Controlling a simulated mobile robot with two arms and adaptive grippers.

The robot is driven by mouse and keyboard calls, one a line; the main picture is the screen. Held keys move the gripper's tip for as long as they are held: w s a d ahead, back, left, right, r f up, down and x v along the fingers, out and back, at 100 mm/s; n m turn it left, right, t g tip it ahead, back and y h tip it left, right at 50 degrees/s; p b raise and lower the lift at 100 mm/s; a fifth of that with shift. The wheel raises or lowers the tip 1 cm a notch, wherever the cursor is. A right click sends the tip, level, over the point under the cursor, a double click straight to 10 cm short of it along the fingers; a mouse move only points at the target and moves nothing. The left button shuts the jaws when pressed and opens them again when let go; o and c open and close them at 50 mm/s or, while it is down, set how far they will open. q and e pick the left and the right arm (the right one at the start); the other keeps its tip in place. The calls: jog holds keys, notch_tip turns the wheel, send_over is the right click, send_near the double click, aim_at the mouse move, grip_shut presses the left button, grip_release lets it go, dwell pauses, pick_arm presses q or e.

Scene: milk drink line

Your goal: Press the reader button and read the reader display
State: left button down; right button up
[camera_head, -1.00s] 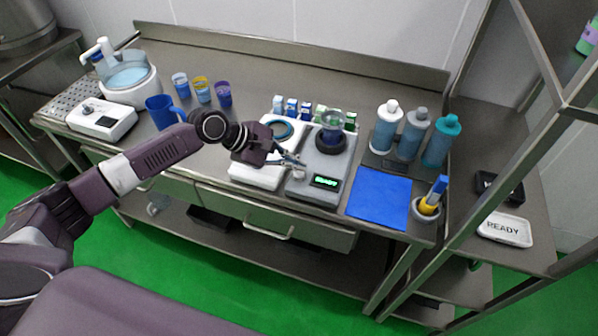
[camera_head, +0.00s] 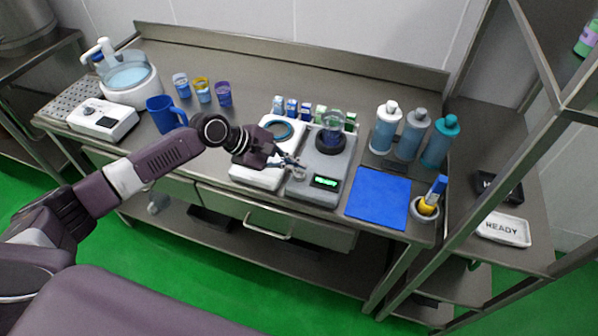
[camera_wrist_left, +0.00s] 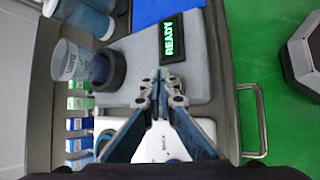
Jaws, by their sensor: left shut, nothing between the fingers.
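The reader (camera_head: 322,165) is a grey box on the steel table, with a dark round well at its back holding a clear cup (camera_head: 333,122). Its display (camera_head: 325,182) is lit green; in the left wrist view the display (camera_wrist_left: 171,38) reads "READY". My left gripper (camera_head: 298,164) is shut and empty over the reader's left front part. In the left wrist view its fingertips (camera_wrist_left: 160,76) meet above the reader's grey top, to one side of the display. The button is not clearly visible; the fingers may cover it. My right gripper is not in view.
A white device (camera_head: 257,172) stands left of the reader, small blue and green boxes (camera_head: 306,110) behind. A blue mat (camera_head: 379,194), several bottles (camera_head: 409,137) and a pot with a blue-handled tool (camera_head: 426,207) are to the right.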

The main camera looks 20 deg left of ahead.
pick_arm(q)
jog(key=shift+f, duration=0.5)
dwell(0.6)
jog(key=shift+r+p, duration=0.9)
jog(key=shift+p, duration=0.35)
notch_tip(320, 180, up, 5)
jog(key=p, duration=0.6)
